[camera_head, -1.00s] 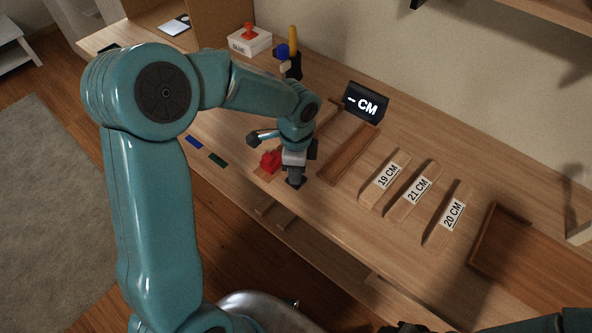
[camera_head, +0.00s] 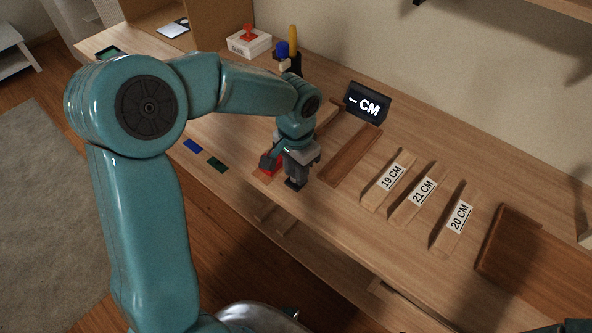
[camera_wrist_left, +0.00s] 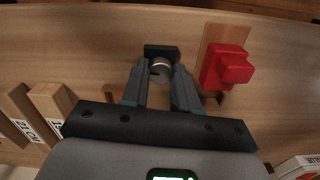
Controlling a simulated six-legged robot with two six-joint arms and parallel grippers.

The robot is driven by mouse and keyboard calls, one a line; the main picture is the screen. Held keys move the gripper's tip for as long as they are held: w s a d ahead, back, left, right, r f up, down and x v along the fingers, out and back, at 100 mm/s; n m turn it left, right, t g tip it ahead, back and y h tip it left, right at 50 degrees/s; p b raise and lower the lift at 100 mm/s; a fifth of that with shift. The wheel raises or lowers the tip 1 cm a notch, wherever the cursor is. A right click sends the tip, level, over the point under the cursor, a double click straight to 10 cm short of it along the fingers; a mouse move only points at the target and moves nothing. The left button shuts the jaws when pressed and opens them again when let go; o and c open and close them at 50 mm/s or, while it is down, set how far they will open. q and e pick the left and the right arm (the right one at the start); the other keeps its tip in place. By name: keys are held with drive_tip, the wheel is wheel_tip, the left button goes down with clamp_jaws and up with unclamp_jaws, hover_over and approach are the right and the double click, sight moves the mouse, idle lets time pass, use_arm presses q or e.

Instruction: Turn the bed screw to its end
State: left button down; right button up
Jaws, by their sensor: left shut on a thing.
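The bed screw (camera_wrist_left: 161,68) shows in the left wrist view as a small round metal knob in front of a dark block (camera_wrist_left: 161,51). My left gripper (camera_wrist_left: 161,80) is shut on it, with one finger on each side. In the head view my left gripper (camera_head: 294,182) points down at the near edge of the bench, and the wrist hides the screw. A red block (camera_head: 269,164) sits just left of the gripper, and it also shows in the left wrist view (camera_wrist_left: 226,66).
A display (camera_head: 367,103) reads "-- CM". Behind and right of the gripper lies a brown wooden strip (camera_head: 352,156). Wooden pieces labelled 19 CM (camera_head: 388,180), 21 CM (camera_head: 420,193) and 20 CM (camera_head: 456,219) lie to the right, before a brown tray (camera_head: 492,243).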

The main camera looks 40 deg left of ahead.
use_arm(q)
drive_tip(key=shift+w+r+n, duration=0.15)
drive_tip(key=shift+r+n, duration=0.05)
drive_tip(key=shift+n, duration=0.4)
drive_tip(key=c, duration=0.9)
unclamp_jaws()
drive_tip(key=shift+o, duration=0.3)
drive_tip(key=shift+f, duration=0.1)
wheel_tip(320, 180, up, 16)
drive_tip(key=p, duration=0.2)
drive_tip(key=shift+r, duration=0.25)
